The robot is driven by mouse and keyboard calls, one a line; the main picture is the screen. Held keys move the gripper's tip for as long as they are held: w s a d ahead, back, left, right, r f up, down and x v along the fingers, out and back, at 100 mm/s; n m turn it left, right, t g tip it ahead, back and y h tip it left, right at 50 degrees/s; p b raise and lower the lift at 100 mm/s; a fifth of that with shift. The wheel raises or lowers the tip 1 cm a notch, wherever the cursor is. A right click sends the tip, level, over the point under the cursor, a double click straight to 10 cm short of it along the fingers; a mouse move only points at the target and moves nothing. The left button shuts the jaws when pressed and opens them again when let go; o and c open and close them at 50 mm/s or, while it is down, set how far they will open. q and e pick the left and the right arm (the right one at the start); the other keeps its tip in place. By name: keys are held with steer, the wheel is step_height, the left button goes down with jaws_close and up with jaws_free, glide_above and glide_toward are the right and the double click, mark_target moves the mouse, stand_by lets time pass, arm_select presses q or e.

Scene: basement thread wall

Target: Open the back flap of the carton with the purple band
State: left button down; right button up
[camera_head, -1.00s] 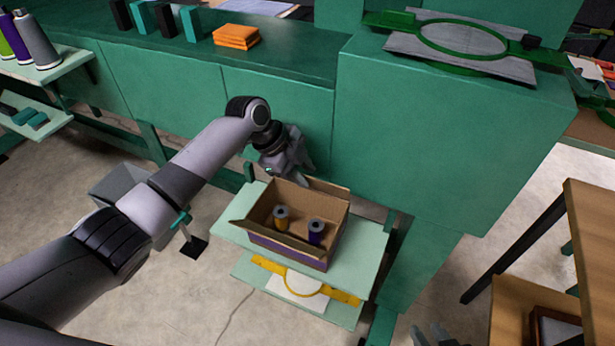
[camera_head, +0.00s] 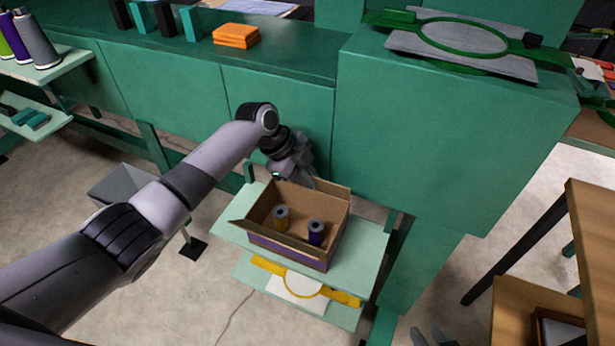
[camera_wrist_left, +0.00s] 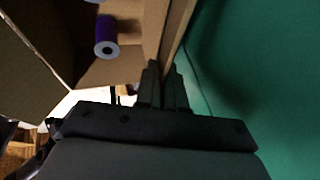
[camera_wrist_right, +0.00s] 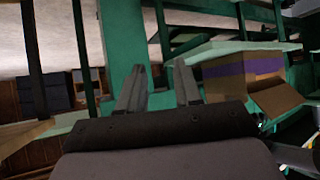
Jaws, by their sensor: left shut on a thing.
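The carton with the purple band (camera_head: 285,251) stands upright on a pale green shelf, with its top open. It also shows in the right wrist view (camera_wrist_right: 228,82). Its back flap (camera_head: 333,187) stands up at the rear edge, next to the green cabinet. The left flap leans outward. My left gripper (camera_head: 308,178) is at the back flap from behind the carton. In the left wrist view my left gripper (camera_wrist_left: 165,72) is shut on the cardboard flap; its tips are partly hidden. My right gripper (camera_wrist_right: 157,75) is open and empty, away from the carton.
A yellow hoop (camera_head: 303,285) lies on the lower shelf. A wooden table (camera_head: 590,225) stands at the right.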

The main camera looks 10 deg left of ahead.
arm_select(q)
steer(key=b, duration=0.1)
steer(key=w+g+b, duration=0.1)
steer(key=b, duration=0.1)
steer(key=shift+d+f, duration=0.1)
steer(key=shift+f, duration=0.15)
steer(key=shift+w+g+b, duration=0.1)
steer(key=shift+g+b, duration=0.3)
steer(key=shift+b, duration=0.7)
steer(key=shift+d+r+y+b, duration=0.15)
steer(key=shift+y+b, duration=0.15)
steer(key=shift+b, duration=0.3)
steer(key=shift+r, duration=0.1)
arm_select(e)
steer(key=f, duration=0.3)
steer(key=a+f, duration=0.1)
steer(key=shift+w+a+f, duration=0.1)
steer(key=shift+w+f, duration=0.25)
steer(key=shift+w, duration=0.05)
arm_select(q)
steer(key=shift+g, duration=0.3)
arm_select(e)
steer(key=shift+r, duration=0.15)
arm_select(q)
steer(key=c, duration=1.3)
jaws_free()
steer(key=shift+r, duration=0.1)
arm_select(e)
steer(key=shift+w, duration=0.1)
